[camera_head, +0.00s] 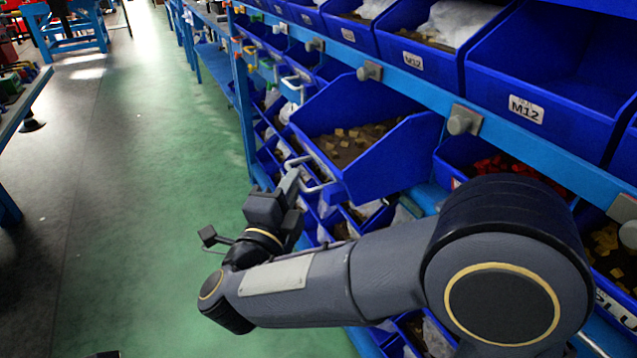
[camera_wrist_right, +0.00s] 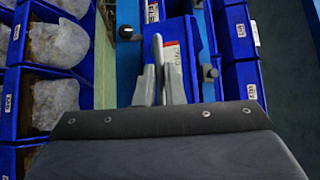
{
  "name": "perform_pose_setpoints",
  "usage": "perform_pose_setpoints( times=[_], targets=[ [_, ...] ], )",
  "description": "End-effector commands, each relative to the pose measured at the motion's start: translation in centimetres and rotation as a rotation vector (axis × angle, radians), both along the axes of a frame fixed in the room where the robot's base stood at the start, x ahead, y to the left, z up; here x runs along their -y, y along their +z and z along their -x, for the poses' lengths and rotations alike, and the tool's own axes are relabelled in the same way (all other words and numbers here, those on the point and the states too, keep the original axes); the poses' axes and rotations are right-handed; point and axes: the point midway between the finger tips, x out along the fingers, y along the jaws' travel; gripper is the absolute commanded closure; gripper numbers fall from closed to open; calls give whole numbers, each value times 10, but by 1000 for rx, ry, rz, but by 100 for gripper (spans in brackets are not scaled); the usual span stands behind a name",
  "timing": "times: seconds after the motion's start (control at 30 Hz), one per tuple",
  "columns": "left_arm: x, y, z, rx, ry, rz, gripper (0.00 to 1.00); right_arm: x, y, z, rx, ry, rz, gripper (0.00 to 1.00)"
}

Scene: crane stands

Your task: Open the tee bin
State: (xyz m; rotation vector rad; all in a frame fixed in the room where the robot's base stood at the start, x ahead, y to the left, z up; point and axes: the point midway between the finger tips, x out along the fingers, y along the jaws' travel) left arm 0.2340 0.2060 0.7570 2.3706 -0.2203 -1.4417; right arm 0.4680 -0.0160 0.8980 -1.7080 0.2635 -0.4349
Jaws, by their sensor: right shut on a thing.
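A blue bin (camera_head: 350,187) holding small tan pieces (camera_head: 362,140) sits in the rack and juts out toward the aisle, tilted forward compared with the bins around it. It has a pale bar handle (camera_head: 318,186) on its front. My right gripper (camera_head: 293,180) is at this handle and shut on it. In the right wrist view, the two fingers (camera_wrist_right: 159,85) close around the handle (camera_wrist_right: 158,52), and the bin's blue front with a white label (camera_wrist_right: 173,68) lies just beyond. Whether this is the tee bin cannot be read. My left gripper is not in view.
Blue bins labelled M12 (camera_head: 540,82) fill the shelf above. A bin with red pieces (camera_head: 487,158) is to the right, and more bins (camera_head: 368,210) sit below. Grey knobs (camera_head: 463,120) stick out from the rail. The green aisle floor (camera_head: 150,200) to the left is clear.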

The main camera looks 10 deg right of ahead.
Motion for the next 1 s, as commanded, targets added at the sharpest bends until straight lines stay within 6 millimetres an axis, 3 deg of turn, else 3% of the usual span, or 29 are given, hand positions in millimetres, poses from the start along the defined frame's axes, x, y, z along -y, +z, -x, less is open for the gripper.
perform_pose_setpoints(
  times=[0.23,0.7,0.73,0.87,1.0],
  targets=[
    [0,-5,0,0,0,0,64,-24,-2,9,-4,1,1,100],
    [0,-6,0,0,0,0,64,-28,-1,10,-4,-1,1,100],
    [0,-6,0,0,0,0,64,-28,-1,10,-3,-1,1,87],
    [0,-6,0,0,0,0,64,-28,-1,10,-3,-1,1,70],
    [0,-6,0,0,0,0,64,-28,-1,10,-1,0,0,69]
  ],
)
